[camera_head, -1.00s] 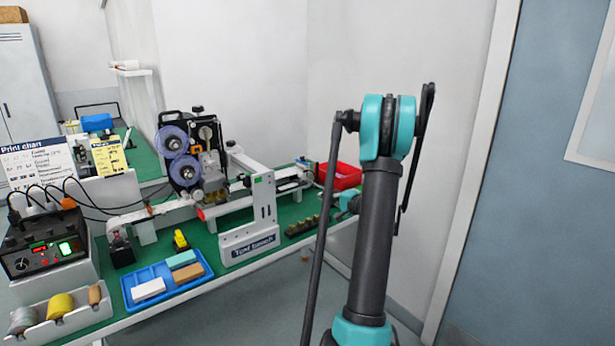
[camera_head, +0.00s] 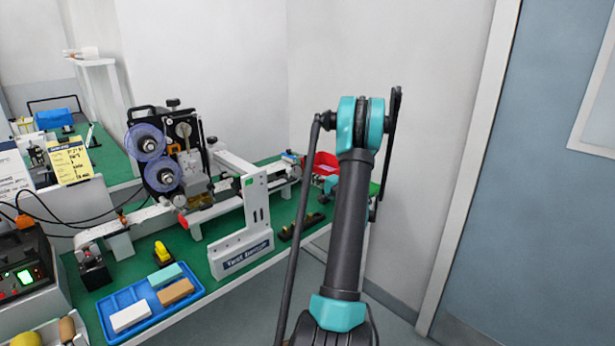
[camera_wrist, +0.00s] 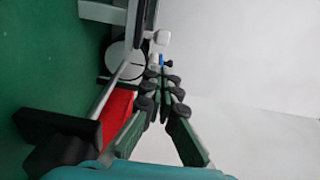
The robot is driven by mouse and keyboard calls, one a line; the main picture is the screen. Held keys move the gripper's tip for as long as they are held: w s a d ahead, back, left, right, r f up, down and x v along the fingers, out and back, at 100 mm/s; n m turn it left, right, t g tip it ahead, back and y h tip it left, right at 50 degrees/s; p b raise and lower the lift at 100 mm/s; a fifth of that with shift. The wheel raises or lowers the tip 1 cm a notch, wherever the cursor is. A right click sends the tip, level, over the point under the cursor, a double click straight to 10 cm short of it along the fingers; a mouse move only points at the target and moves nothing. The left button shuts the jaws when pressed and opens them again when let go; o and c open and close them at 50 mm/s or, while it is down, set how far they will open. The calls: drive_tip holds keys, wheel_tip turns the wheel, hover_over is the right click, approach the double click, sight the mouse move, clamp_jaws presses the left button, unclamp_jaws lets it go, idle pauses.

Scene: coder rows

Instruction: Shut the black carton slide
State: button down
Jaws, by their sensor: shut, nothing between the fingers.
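My gripper (camera_wrist: 160,82) shows in the wrist view with its dark-tipped green fingers drawn together and nothing between them. In the head view my own arm hides most of it, near the far right end of the green bench. A black blocky part (camera_wrist: 55,135) lies at the lower left of the wrist view, apart from the fingers. I cannot tell for sure whether it is the carton slide, or how far open the slide is. The line machine (camera_head: 165,150) with purple reels stands on the bench in the head view.
A red bin (camera_head: 322,163) stands at the bench's far end, and red shows close beside the fingers in the wrist view (camera_wrist: 115,112). A white upright bracket (camera_head: 256,205) and a blue tray (camera_head: 150,302) stand on the near side. A wall and door are at right.

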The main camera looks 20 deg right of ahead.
drive_tip(key=x, duration=0.7)
drive_tip(key=shift+w+a, duration=0.15)
drive_tip(key=shift+w, duration=0.2)
drive_tip(key=shift+a, duration=0.1)
